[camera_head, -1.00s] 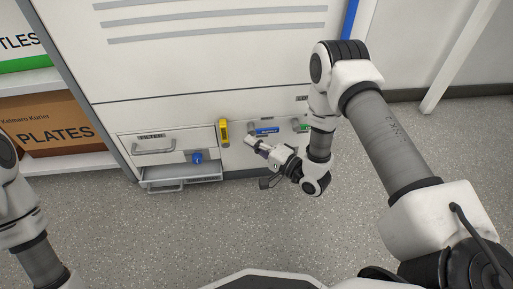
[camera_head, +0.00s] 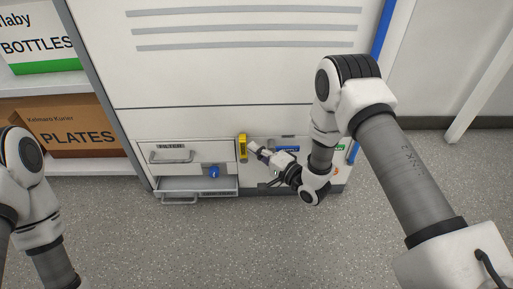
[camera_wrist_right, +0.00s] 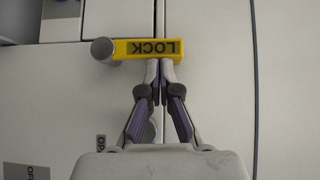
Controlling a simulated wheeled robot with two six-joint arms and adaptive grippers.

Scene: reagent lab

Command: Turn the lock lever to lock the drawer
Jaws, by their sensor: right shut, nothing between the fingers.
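The yellow lock lever (camera_head: 242,148) is on the cabinet front, just right of the drawer labelled FILTER (camera_head: 190,150), and looks upright in the head view. In the right wrist view the lever (camera_wrist_right: 150,49), marked LOCK, lies across the picture with a grey round pivot at its left end. My right gripper (camera_head: 251,146) is shut and empty at the lever's right side. In the wrist view its fingertips (camera_wrist_right: 160,66) are right against or just short of the lever's edge; contact is unclear. My left gripper is out of view; only its arm shows.
Below the FILTER drawer, a lower drawer (camera_head: 187,184) stands open, with a blue knob (camera_head: 214,171) above its right part. A blue handle (camera_head: 287,149) is right of my gripper. A PLATES box (camera_head: 72,135) is on the left shelf. The floor in front is clear.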

